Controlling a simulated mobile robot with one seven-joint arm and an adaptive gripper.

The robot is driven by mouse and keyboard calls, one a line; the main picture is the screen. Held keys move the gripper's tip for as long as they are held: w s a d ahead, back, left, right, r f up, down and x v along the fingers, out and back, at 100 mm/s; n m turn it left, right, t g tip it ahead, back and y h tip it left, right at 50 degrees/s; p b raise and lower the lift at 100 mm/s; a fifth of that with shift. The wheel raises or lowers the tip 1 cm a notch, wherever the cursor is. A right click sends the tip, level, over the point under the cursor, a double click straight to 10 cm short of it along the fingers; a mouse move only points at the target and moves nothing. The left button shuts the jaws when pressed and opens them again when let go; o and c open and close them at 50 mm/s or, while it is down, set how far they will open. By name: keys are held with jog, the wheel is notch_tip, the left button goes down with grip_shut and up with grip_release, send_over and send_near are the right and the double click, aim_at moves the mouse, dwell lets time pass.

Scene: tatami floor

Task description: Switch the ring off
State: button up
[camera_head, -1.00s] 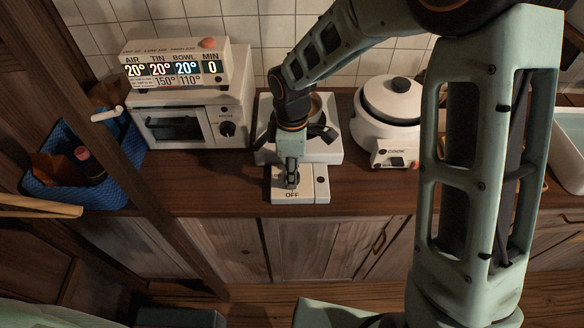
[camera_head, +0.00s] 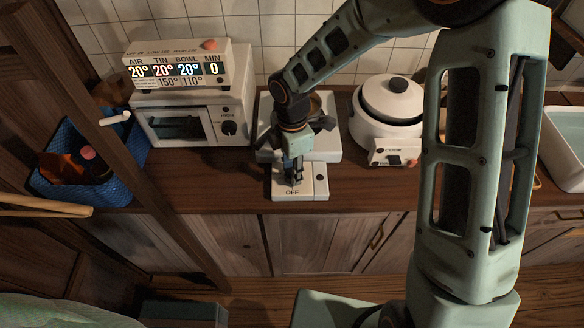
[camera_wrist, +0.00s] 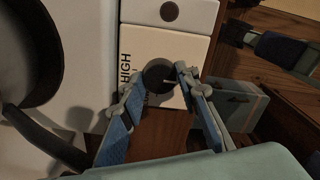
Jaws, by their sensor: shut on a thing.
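The ring is a white unit (camera_head: 328,152) on the counter, with a white control panel (camera_head: 308,190) in front marked OFF at its near edge. In the wrist view the panel (camera_wrist: 200,48) shows the word HIGH to the left of a dark round knob (camera_wrist: 157,70). A faint pale line shows on the knob, but I cannot clearly read its setting. My gripper (camera_head: 294,178) points down over the panel. In the wrist view my gripper's two fingers (camera_wrist: 160,84) are on either side of the knob, shut on it. They partly hide the knob and lettering.
A white rice cooker (camera_head: 390,122) stands right of the ring. A small white oven (camera_head: 180,125) with a lit display box (camera_head: 178,68) on top stands left. A blue basket (camera_head: 75,190) is at the far left. A white tub (camera_head: 565,150) stands at the right.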

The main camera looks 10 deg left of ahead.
jog(key=o, duration=1.2)
jog(key=shift+c, duration=0.2)
jog(key=shift+r, duration=0.1)
notch_tip(320, 180, up, 12)
